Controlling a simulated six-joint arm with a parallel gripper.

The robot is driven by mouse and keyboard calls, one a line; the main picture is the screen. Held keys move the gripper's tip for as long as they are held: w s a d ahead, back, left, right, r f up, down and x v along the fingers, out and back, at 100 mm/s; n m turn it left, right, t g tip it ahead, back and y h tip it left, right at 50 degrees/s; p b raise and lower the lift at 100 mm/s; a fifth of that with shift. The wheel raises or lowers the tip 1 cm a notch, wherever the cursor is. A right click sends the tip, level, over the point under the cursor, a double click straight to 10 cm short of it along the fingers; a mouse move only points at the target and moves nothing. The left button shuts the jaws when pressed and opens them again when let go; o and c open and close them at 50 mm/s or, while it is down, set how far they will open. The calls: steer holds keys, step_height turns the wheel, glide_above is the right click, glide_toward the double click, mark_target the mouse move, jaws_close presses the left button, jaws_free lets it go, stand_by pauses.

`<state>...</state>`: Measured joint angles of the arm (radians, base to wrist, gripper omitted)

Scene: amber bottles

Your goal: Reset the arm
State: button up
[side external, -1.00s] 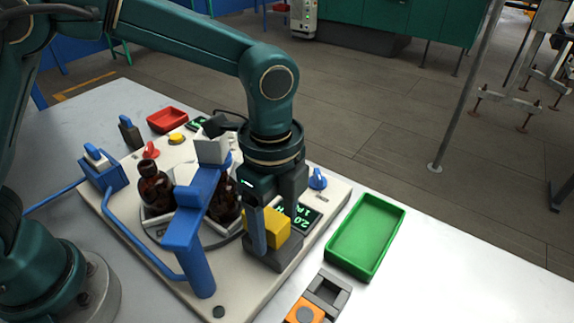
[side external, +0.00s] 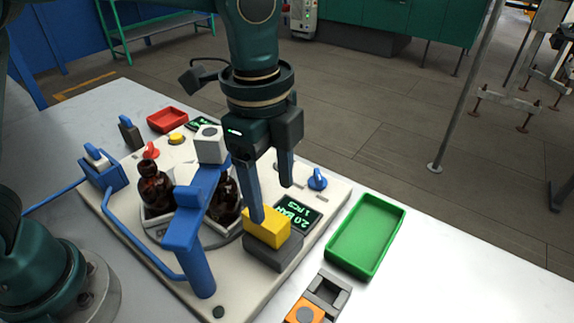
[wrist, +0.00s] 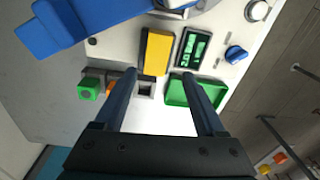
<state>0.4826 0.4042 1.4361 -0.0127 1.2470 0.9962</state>
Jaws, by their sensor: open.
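My gripper (side external: 271,203) is open and empty, pointing down above the yellow block (side external: 267,228) on its dark grey base. In the wrist view my gripper (wrist: 157,73) has its fingers spread, with the yellow block (wrist: 157,52) beyond and below them. Two amber bottles stand upright in the round white holder: one at the left (side external: 155,188), and one (side external: 226,199) partly hidden behind the blue bracket (side external: 190,235). A lit green display (side external: 297,213) sits beside the yellow block.
A green tray (side external: 365,237) lies right of the white panel, with an orange-and-grey fixture (side external: 318,297) in front. A red tray (side external: 167,119) and blue, red and yellow controls are at the back left. The blue bracket stands close left of my gripper.

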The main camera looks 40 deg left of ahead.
steer(key=a+r+n+t, duration=0.1)
steer(key=a+r+n, duration=0.2)
steer(key=a+r+n+t+h, duration=0.1)
steer(key=a+r+n+t, duration=0.1)
steer(key=a+r+n, duration=0.1)
steer(key=s+a+r+n+t, duration=0.1)
steer(key=a+r+n+t, duration=0.1)
steer(key=n, duration=0.3)
steer(key=shift+a+r+h, duration=0.3)
steer(key=shift+a+r, duration=0.1)
steer(key=shift+r, duration=0.15)
steer(key=s+a+f+n+y, duration=0.2)
steer(key=s+a+f+n, duration=0.3)
steer(key=s, duration=0.4)
steer(key=shift+a+f+n, duration=0.3)
steer(key=shift+f+n, duration=0.1)
steer(key=shift+f, duration=0.4)
